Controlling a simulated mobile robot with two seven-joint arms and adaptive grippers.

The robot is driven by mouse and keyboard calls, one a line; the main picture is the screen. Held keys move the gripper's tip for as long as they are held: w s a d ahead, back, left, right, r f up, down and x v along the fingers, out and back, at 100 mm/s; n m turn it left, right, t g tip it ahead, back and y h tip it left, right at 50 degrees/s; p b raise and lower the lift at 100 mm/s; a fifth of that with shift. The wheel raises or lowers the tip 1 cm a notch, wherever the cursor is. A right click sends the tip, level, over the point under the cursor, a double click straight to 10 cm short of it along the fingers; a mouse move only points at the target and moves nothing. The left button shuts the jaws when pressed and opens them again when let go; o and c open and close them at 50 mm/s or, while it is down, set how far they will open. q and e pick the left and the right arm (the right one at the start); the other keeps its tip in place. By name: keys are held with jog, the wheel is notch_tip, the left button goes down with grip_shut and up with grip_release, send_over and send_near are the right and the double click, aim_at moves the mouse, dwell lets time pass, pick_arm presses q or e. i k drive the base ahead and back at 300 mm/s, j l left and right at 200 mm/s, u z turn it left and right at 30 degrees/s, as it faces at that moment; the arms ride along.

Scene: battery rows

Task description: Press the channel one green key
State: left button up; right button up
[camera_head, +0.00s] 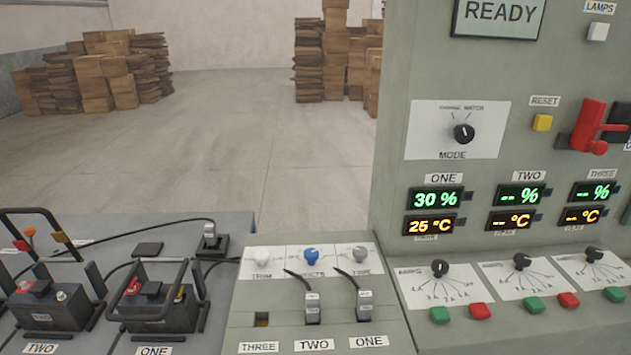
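The channel one green key (440,314) is on the sloped lower desk of the grey-green cabinet, below the leftmost dial (440,268). A red key (480,311) sits just to its right. Above that dial, the display labelled ONE reads 30 % (436,199) and 25 °C (431,225). The channel two green key (534,305) and channel three green key (615,295) lie further right. Neither of my grippers shows in the head view. Nothing covers the channel one green key.
Left of the desk, a plug panel (245,293) has plugs in TWO (313,306) and ONE (363,304); socket THREE (261,320) is empty. Batteries TWO (42,318) and ONE (165,318) stand on the left bench. A red lever (590,125) protrudes at upper right.

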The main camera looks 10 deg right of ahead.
aim_at(439, 314)
jog(key=z, duration=1.35)
